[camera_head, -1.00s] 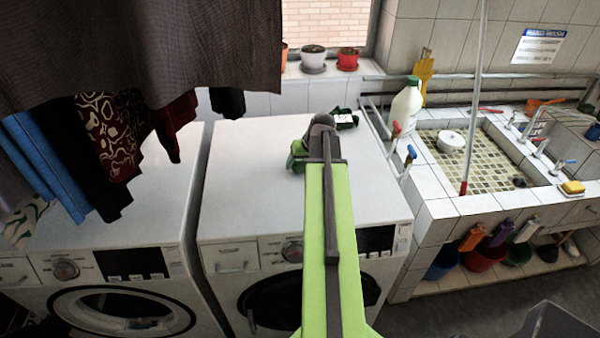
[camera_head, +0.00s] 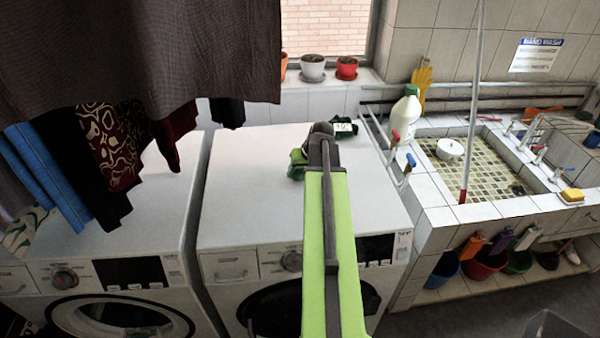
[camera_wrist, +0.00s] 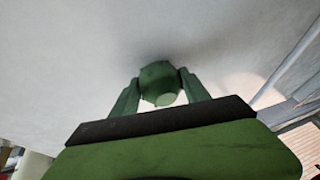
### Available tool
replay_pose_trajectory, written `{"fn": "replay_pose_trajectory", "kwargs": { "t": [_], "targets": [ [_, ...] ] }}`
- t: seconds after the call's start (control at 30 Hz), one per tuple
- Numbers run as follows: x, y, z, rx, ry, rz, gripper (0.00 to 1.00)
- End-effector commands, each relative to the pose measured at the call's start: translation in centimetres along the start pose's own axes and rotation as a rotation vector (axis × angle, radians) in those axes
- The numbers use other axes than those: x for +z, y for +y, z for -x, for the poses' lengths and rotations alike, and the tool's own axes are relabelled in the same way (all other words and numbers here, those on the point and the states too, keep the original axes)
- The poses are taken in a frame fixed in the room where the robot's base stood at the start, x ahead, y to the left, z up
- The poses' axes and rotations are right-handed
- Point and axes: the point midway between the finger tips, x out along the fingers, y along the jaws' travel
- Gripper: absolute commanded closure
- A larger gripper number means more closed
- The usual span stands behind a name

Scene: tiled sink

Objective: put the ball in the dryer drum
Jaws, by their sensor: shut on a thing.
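My gripper (camera_wrist: 160,86) is shut on a green, knobbly ball (camera_wrist: 158,80), which sits between its two green fingers in the wrist view. A pale surface fills the background there. In the head view my green arm reaches over the top of the right white machine (camera_head: 255,190), and my gripper (camera_head: 298,164) is mostly hidden behind the wrist. The right machine has a dark round front door (camera_head: 272,308), partly covered by my arm. The left white machine (camera_head: 120,235) has a round front with a dark centre (camera_head: 125,318), cut by the lower picture edge. I cannot tell which is the dryer.
A dark green packet with a white label (camera_head: 343,128) lies at the back of the right machine. Dark clothes (camera_head: 140,50) hang over the left machine. A white bottle (camera_head: 405,115) and tiled sink (camera_head: 470,210) stand to the right.

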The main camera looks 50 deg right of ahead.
Motion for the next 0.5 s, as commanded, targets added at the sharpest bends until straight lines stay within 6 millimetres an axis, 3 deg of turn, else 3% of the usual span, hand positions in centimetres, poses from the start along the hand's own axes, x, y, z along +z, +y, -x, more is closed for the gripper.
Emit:
{"fn": "replay_pose_trajectory", "kwargs": {
  "t": [0.27,0.5],
  "targets": [
    [-1.7,-0.8,4.4,0.000,0.000,-0.001,0.94],
    [0.3,3.2,9.5,0.002,0.001,-0.005,0.94]
  ]
}}
